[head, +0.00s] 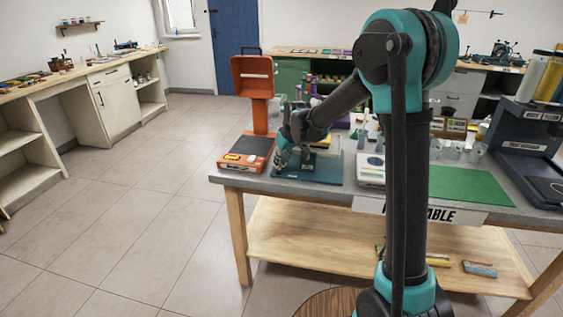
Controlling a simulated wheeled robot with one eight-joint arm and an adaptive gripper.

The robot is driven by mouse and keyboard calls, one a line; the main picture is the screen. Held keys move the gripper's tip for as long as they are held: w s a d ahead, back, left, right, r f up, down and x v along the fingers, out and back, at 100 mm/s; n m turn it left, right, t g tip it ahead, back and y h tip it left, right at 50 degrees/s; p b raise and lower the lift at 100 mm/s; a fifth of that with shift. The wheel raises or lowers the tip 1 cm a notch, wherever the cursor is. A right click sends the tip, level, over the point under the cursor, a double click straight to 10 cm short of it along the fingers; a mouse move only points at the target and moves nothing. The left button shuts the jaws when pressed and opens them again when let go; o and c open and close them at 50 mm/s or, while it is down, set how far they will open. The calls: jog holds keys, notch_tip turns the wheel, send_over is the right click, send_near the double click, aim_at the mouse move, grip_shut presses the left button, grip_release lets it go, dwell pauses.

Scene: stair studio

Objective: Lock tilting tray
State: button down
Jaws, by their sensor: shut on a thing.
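My arm reaches over the worktable, and my gripper (281,162) is low at its left part, small in the head view. It is at the left end of a flat blue-teal base (325,174) with a pale, partly clear upright part (334,145), which looks like the tilting tray device. My gripper is shut on a small part there; the fingers and my wrist hide most of it. The tray's tilt and its lock cannot be made out.
An orange device (251,78) with an upright head and flat base stands just left of my gripper, very close. A white boxy device (371,170), a green mat (468,187) and a dark grey machine (524,130) lie right. The floor at left is clear.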

jog(key=c, duration=1.4)
grip_release()
jog(key=shift+m, duration=0.3)
